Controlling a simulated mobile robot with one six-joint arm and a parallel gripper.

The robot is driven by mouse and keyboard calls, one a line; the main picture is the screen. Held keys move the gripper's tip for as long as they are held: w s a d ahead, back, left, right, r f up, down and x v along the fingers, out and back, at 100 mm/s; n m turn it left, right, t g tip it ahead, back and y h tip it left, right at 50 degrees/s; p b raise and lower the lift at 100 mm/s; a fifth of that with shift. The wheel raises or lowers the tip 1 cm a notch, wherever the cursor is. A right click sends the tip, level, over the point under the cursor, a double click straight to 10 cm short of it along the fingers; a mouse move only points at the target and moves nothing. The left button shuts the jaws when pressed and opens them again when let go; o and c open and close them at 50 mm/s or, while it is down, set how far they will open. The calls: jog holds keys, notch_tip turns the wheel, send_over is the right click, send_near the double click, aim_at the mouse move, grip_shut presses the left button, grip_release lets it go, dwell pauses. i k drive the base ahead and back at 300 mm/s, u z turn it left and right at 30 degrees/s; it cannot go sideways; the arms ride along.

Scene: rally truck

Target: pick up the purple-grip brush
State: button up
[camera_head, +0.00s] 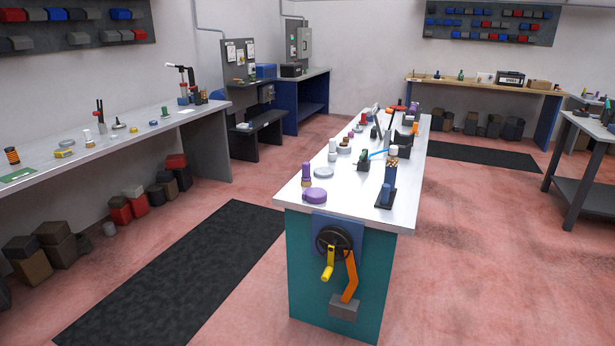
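An upright item with a purple upper part and a tan lower part, which looks like the purple-grip brush (306,173), stands near the left front edge of the white-topped centre bench (345,209). It is small in the picture, so its bristles cannot be made out. A low purple round piece (316,196) lies just in front of it, to its right. Other purple bits show at the bench's far end, too small to identify. My gripper is not in view.
A dark blue upright device (387,188) stands on the bench's right side. A black wheel (334,243) with yellow and orange handles juts from its near end. A long side bench (110,145) runs along the left wall. Red floor and a black mat (170,285) lie between them, clear.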

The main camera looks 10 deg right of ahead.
aim_at(306, 181)
jog(key=u, duration=0.05)
jog(key=i, duration=0.85)
jog(key=u, duration=0.5)
jog(key=i, duration=0.75)
jog(key=u, duration=0.6)
jog(key=i, duration=0.5)
jog(key=u, duration=0.25)
